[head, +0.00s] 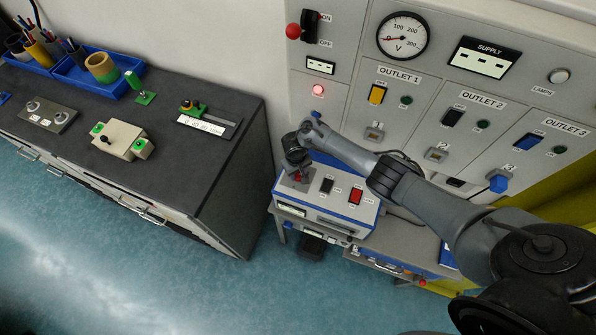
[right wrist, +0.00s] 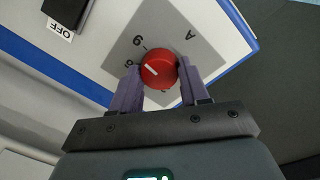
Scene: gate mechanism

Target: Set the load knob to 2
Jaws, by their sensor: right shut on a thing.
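The load knob (right wrist: 158,68) is red with a white pointer line. It stands on a grey dial plate (right wrist: 188,52) with printed marks, among them an A, in the right wrist view. My right gripper (right wrist: 159,72) has its two purple fingers on either side of the knob and is shut on it. The white line lies toward the left of the knob; I cannot tell which number it points at, as the fingers hide part of the scale. In the head view my right gripper (head: 297,174) is over the left end of the white and blue box (head: 325,205). My left gripper is not in view.
The box also bears a black switch (head: 327,185) and a red switch (head: 355,195). Behind it stands a grey panel with a voltmeter (head: 403,35) and outlet switches. A dark bench (head: 75,165) with trays and small devices is at left, with a floor gap between.

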